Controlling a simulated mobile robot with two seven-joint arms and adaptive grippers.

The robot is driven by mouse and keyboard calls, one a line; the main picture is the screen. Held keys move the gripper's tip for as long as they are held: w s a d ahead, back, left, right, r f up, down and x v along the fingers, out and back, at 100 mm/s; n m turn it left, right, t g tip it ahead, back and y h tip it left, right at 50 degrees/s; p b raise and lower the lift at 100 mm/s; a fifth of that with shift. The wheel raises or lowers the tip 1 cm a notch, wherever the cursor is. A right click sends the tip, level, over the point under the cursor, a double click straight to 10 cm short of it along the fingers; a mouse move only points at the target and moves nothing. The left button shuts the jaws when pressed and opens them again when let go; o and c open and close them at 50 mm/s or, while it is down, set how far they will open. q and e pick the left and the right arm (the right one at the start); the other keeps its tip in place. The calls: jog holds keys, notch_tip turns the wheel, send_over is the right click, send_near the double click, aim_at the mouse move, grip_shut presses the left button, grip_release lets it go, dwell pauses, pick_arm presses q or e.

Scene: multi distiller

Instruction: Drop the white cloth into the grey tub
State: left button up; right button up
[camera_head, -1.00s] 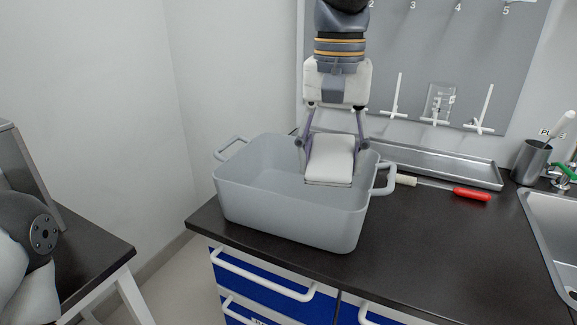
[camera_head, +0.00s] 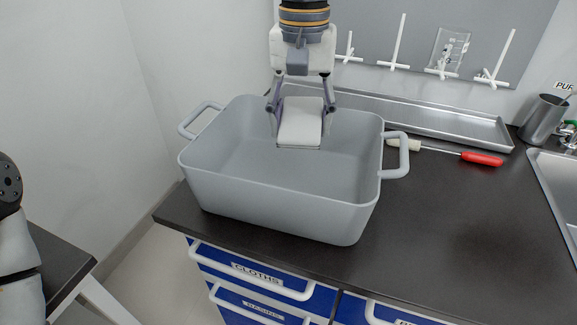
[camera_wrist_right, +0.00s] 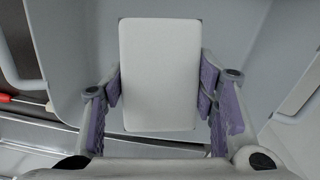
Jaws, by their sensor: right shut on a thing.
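The white cloth (camera_head: 300,122) is a small folded block with rounded edges. My right gripper (camera_head: 301,106) is shut on it and holds it over the grey tub (camera_head: 270,208), toward the tub's back side. In the right wrist view the cloth (camera_wrist_right: 160,75) sits between the two purple-padded fingers (camera_wrist_right: 162,90), with the tub's grey inside around it. The tub stands on the dark counter, empty as far as I see, with a handle at each end. My left gripper is not in view; only part of my left arm shows at the left edge.
A metal tray (camera_head: 430,122) lies behind the tub along the wall. A tool with a red handle (camera_head: 481,158) lies right of the tub. A metal cup (camera_head: 542,117) and a sink (camera_head: 556,182) are at the right. The counter's front right (camera_head: 450,230) is clear.

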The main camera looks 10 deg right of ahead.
jog(key=o, duration=1.7)
notch_tip(320, 180, up, 12)
jog(key=shift+r, duration=0.1)
